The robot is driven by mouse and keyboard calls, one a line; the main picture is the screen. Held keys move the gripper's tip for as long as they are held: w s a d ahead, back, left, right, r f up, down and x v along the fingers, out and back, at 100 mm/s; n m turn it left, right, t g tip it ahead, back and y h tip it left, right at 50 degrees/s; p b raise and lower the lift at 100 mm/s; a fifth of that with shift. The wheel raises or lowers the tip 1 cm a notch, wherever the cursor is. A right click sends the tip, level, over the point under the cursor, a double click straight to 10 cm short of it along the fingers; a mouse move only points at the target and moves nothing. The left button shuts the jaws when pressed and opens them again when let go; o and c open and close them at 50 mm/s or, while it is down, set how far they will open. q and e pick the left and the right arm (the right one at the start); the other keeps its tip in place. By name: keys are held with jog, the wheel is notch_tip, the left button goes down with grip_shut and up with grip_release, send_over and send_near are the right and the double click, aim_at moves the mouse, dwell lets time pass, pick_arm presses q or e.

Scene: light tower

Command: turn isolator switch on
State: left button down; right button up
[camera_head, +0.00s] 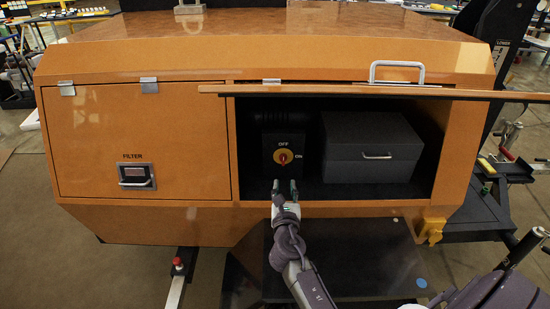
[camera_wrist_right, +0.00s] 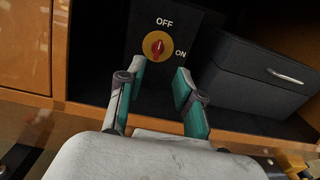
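The isolator switch is a red knob on a yellow disc (camera_head: 283,157), on the front of a black box (camera_head: 284,139) inside the open compartment. It has the labels OFF above and ON to the right. In the right wrist view the red knob (camera_wrist_right: 157,46) stands about upright, towards OFF. My right gripper (camera_head: 285,184) is just below and in front of the switch, with nothing between its fingers. In the right wrist view its two teal fingertips (camera_wrist_right: 160,80) are spread apart below the disc and do not appear to touch it. My left gripper is not in view.
A dark grey box (camera_head: 370,148) with a handle stands right of the switch. The raised orange door (camera_head: 375,92) juts out above the opening. A closed orange FILTER panel (camera_head: 135,140) is on the left.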

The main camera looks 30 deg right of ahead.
aim_at(284, 158)
jog(key=b+x, duration=0.1)
jog(key=x, duration=1.3)
jog(key=shift+b, duration=0.3)
jog(key=shift+a, duration=0.1)
grip_shut()
jog(key=shift+s, duration=0.1)
